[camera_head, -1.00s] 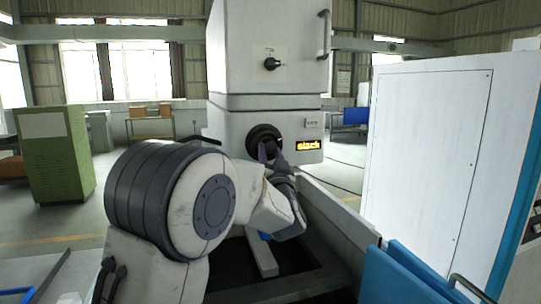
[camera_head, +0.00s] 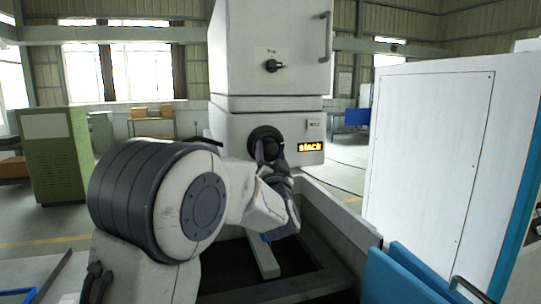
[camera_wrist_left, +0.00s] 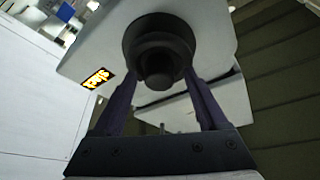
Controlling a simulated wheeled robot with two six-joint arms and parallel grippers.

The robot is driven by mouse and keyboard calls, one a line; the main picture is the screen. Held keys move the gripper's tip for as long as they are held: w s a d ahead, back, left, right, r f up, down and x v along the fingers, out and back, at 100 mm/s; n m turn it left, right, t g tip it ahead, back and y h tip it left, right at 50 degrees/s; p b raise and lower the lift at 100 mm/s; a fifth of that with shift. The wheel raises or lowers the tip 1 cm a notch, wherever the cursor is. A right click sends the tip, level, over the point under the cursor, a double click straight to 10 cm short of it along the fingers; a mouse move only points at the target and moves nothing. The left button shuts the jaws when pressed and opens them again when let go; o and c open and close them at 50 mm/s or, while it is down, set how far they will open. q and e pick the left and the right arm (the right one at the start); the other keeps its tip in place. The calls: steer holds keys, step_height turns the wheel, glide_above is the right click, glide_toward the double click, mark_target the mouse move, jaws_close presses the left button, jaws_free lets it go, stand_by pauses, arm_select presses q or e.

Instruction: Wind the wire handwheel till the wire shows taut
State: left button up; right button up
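The black wire handwheel (camera_head: 265,139) is on the front of the white machine head. It also shows in the left wrist view (camera_wrist_left: 158,40), with a round knob (camera_wrist_left: 159,72) at its middle. A small display (camera_head: 311,146) to its right reads "slack" in yellow-orange; it is tilted in the wrist view (camera_wrist_left: 97,78). My left gripper (camera_head: 268,152) is at the handwheel and covers its lower part. In the wrist view its two dark fingers (camera_wrist_left: 162,82) stand apart, either side of the knob, with gaps showing. Whether the tips touch the wheel's rim is hidden. My right gripper is out of view.
A dark switch knob (camera_head: 271,66) and a grab handle (camera_head: 326,36) are higher on the machine. Below is a walled tank (camera_head: 345,221) with a pale bar (camera_head: 262,256). A tall white cabinet (camera_head: 425,150) stands right, blue panels (camera_head: 400,272) in front.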

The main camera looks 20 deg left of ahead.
arm_select(q)
steer(key=b+v, duration=0.5)
steer(key=v, duration=0.5)
steer(key=shift+s, duration=0.25)
steer(key=shift+d+f, duration=0.1)
